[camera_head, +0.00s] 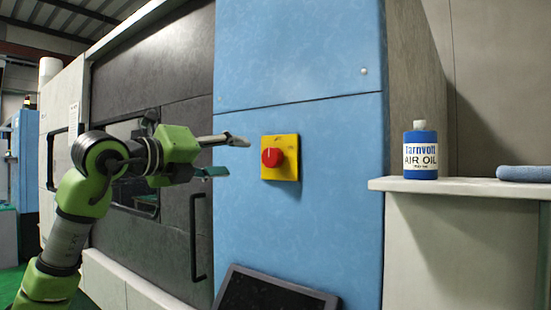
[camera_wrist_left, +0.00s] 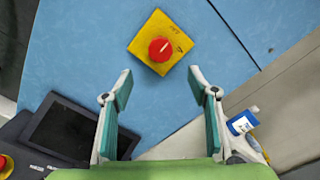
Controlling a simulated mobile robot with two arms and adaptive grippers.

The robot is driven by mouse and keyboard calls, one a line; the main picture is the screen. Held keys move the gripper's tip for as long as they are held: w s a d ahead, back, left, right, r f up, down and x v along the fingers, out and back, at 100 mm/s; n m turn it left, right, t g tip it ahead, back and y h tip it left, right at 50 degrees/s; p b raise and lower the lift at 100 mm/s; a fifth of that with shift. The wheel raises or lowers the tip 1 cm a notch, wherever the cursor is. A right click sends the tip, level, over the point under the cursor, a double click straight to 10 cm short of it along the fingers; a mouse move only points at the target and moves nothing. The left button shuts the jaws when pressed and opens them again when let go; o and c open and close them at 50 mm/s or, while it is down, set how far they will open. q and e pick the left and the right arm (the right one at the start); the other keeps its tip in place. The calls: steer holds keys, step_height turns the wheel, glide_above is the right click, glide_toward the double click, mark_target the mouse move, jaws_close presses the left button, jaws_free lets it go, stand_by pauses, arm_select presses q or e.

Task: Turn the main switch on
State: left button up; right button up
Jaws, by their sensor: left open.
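The main switch is a red round knob (camera_head: 272,157) on a yellow square plate (camera_head: 289,143), mounted on the blue cabinet panel. In the left wrist view the red knob (camera_wrist_left: 161,49) with a pale line on it and the yellow plate (camera_wrist_left: 150,29) show just beyond the fingertips. My left gripper (camera_head: 238,156) is open and empty, to the left of the switch in the head view and apart from it. In the wrist view its two fingers (camera_wrist_left: 160,75) are spread, with the knob between and ahead of them. My right gripper is in neither view.
A dark tilted screen (camera_head: 262,292) sits below the switch. A dark door with a handle (camera_head: 198,236) is left of the blue panel (camera_head: 330,220).

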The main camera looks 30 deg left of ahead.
arm_select(q)
steer(key=p, duration=0.2)
glide_toward(269, 157)
steer(key=w+p, duration=0.3)
steer(key=w, duration=0.5)
steer(key=shift+d, duration=0.2)
steer(key=shift+w, duration=0.5)
steer(key=c, duration=1.1)
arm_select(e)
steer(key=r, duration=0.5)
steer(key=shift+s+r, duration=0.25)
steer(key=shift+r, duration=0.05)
